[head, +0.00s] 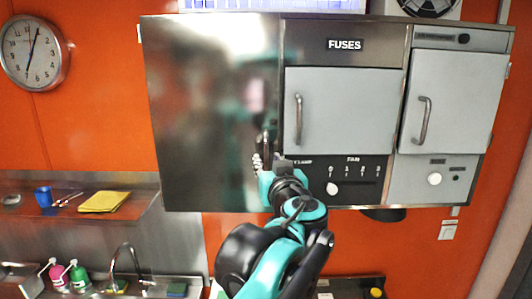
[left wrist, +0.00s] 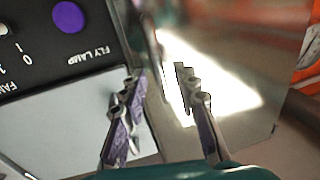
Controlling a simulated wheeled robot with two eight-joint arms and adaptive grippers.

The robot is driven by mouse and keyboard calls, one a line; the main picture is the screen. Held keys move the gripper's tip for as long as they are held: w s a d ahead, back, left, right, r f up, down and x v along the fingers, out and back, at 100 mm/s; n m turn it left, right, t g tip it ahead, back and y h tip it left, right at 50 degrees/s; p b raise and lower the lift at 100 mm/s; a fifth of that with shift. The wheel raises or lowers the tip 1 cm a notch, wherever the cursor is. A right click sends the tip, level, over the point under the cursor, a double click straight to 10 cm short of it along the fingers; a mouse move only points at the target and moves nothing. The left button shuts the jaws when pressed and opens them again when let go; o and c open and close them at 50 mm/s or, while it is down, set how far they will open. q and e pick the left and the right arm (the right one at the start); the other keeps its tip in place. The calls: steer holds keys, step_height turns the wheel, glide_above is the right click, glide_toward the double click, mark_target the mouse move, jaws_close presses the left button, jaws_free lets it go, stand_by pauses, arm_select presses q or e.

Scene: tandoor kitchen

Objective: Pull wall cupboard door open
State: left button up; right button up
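The wall cupboard door (head: 205,100) is the shiny steel panel at the left of the wall unit; it looks shut in the head view. Its dark upright handle (head: 265,140) is near its lower right edge. My left gripper (head: 268,162) is at the handle's lower end. In the left wrist view, the gripper's fingers (left wrist: 160,100) are apart, one before the grey control panel side and the other before the shiny door (left wrist: 235,95). I see no handle clearly between them, and cannot tell whether they touch it. My right gripper is not in view.
A grey fuse door (head: 345,110) and another grey door (head: 455,100), both with handles, are to the right. The control panel (head: 350,190) with a fan knob is below the fuse door. A steel shelf (head: 140,205) with a yellow cloth (head: 104,201) is lower left.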

mark_target(267, 159)
arm_select(q)
steer(key=shift+w+a, duration=0.15)
steer(key=shift+w, duration=0.6)
steer(key=shift+w+a, duration=0.15)
steer(key=shift+w, duration=0.6)
jaws_close()
